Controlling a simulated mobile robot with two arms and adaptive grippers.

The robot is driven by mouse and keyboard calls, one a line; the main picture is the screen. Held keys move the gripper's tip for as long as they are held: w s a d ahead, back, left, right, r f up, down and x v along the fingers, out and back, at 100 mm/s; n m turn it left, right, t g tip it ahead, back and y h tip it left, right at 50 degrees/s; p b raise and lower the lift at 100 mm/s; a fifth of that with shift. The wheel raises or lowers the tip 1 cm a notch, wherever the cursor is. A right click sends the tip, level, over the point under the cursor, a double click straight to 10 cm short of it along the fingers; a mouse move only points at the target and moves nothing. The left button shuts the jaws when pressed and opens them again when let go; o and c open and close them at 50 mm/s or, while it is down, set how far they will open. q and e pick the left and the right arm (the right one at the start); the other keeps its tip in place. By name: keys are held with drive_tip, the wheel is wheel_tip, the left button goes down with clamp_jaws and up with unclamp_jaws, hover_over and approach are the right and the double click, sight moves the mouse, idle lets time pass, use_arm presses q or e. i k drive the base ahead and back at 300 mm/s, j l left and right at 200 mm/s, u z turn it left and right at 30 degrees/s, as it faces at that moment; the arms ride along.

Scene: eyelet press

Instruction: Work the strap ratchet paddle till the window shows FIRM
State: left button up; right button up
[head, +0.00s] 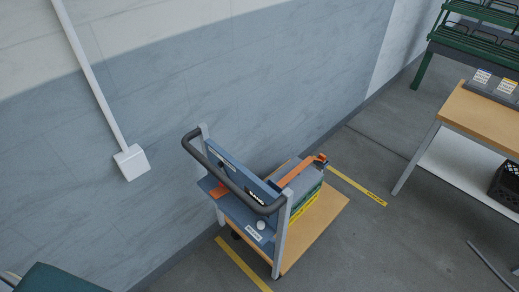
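A cart (312,232) with a wooden deck stands by the wall, tilted in my view. An orange strap (297,174) runs over the load on it. An orange part (320,160) sits at the strap's far right end; I cannot tell whether it is the ratchet paddle. Another orange piece (218,190) shows at the left behind the handle. A blue panel (240,182) with a dark label and a white round knob (261,225) are at the handle end. No window text is readable. Neither gripper is in view.
The cart's dark push handle (225,175) faces me. Yellow floor strips (357,187) lie on both sides of it. A wooden-topped bench (480,121) and green rack (474,50) stand at the right, with a dark crate (507,186) below. Grey floor between is clear.

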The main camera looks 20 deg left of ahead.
sight(219, 191)
drive_tip(key=k+j, duration=0.75)
